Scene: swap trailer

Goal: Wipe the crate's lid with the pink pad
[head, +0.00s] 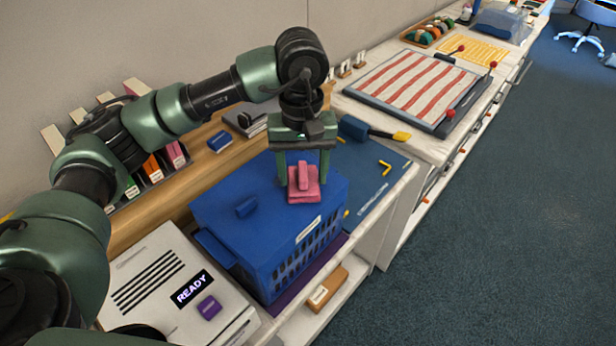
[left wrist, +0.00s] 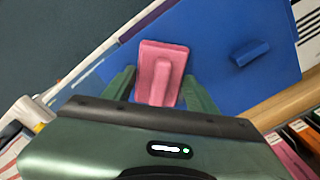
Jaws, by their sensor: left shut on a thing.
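The pink pad (head: 304,190) has a raised pink grip on top. My left gripper (head: 304,172) is shut on that grip, pointing down from above. The pad is at the right part of the blue crate's lid (head: 232,228), near the lid's right end. It looks to be on or just above the lid; I cannot tell if it touches. The lid has a small blue handle block (head: 246,207). In the left wrist view the pad (left wrist: 158,62) shows between the fingers, with the lid (left wrist: 210,35) behind it. My right gripper is not in view.
A white box with a READY display (head: 194,289) stands left of the crate. A blue mat (head: 375,178) with a blue-and-yellow tool (head: 372,131) lies to the right. A striped board (head: 415,88) is farther back. An orange-brown block (head: 328,289) is on the shelf below.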

